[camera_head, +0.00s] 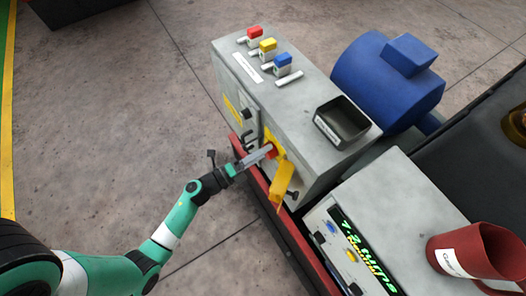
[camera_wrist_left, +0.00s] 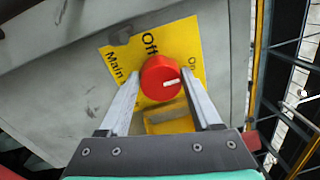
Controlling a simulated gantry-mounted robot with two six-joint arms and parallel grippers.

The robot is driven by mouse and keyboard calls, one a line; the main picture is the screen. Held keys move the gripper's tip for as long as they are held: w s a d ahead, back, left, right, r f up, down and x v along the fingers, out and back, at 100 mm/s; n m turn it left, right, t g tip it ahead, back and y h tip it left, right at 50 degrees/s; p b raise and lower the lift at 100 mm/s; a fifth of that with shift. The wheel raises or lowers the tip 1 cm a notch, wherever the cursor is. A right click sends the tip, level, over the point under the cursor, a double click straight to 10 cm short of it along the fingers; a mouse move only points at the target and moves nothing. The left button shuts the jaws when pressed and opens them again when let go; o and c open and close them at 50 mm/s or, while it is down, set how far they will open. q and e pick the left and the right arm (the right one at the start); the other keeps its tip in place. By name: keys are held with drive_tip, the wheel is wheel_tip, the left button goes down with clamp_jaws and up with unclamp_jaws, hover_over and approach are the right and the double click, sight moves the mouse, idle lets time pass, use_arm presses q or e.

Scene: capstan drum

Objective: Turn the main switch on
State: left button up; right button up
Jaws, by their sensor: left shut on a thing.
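The main switch is a red round knob (camera_wrist_left: 160,78) on a yellow plate (camera_wrist_left: 118,58) marked "Main", "Off" and "On". Its white mark points right in the left wrist view, just below the "On" label. In the head view the knob (camera_head: 272,151) shows only in part, on the front of the grey cabinet (camera_head: 310,110). My left gripper (camera_head: 268,150) is shut on the knob. In the left wrist view its two fingers (camera_wrist_left: 160,84) lie on either side of it. My right gripper is not in view.
A yellow flap or tag (camera_head: 281,184) hangs just below the switch. A red rail (camera_head: 290,232) runs along the cabinet's foot. Red, yellow and blue switches and a black tray (camera_head: 342,122) sit on top. A display box (camera_head: 400,215) and red mug (camera_head: 478,250) stand right.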

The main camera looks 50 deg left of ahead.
use_arm(q)
drive_tip(key=o, duration=1.4)
drive_tip(key=s, duration=0.3)
drive_tip(key=s+a+p, duration=0.1)
drive_tip(key=s, duration=0.7)
drive_tip(key=shift+s+a+f, duration=0.25)
drive_tip(key=shift+f, duration=0.1)
drive_tip(key=shift+w, duration=0.1)
